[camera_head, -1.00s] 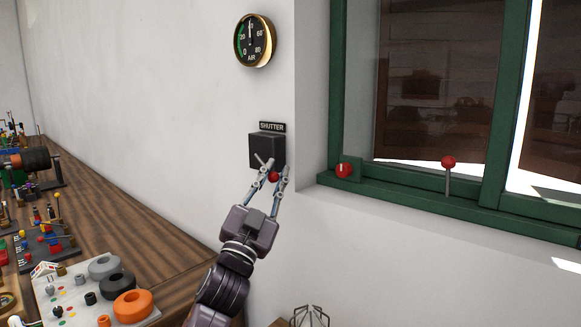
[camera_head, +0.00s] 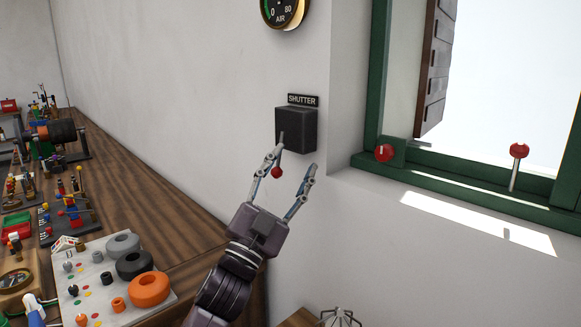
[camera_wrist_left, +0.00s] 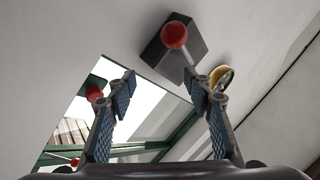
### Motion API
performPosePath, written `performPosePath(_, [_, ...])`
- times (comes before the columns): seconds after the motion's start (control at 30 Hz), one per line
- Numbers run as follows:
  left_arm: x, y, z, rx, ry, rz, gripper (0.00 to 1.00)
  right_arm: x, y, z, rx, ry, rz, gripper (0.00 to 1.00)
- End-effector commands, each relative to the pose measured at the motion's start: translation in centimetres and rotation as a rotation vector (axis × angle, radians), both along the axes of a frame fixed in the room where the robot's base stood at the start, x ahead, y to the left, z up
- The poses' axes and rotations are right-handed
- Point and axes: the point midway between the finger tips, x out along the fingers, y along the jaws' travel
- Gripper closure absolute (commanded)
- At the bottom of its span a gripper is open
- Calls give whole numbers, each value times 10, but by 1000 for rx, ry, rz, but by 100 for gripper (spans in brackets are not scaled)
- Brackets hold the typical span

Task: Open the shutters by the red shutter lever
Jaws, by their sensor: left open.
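The shutter lever's red ball (camera_head: 277,173) hangs below the black box (camera_head: 297,130) under the SHUTTER sign (camera_head: 303,100) on the wall. In the left wrist view the red ball (camera_wrist_left: 174,36) shows in front of the box, above the fingertips. My left gripper (camera_head: 295,160) is open, its fingers pointing up on either side of the lever area, with nothing held. In the head view the ball shows near the left finger. The brown shutter (camera_head: 436,70) stands swung aside at the window's left, and bright light comes through the glass. My right gripper is not in view.
The green window frame (camera_head: 470,190) has a red knob (camera_head: 384,153) and a red-topped lever (camera_head: 518,152) at its sill. A gauge (camera_head: 285,10) hangs above the box. The wooden bench (camera_head: 130,200) at left holds several small devices. The wall right of my arm is clear.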

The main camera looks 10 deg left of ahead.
Motion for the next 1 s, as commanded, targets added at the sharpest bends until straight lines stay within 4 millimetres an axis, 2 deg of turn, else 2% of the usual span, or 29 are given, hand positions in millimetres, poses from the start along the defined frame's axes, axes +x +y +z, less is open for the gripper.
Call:
performPosePath(0.17, [0, 0, 0, 0, -1, -1, 52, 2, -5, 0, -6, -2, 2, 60])
performPosePath(0.27, [-1, 0, 0, 0, -1, -1, 52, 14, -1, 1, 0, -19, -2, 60])
performPosePath(0.43, [-9, 3, -9, -1, 3, -1, 52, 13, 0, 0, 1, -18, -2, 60])
performPosePath(1.0, [-77, 31, -62, -1, 5, 1, 52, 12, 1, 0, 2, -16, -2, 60])
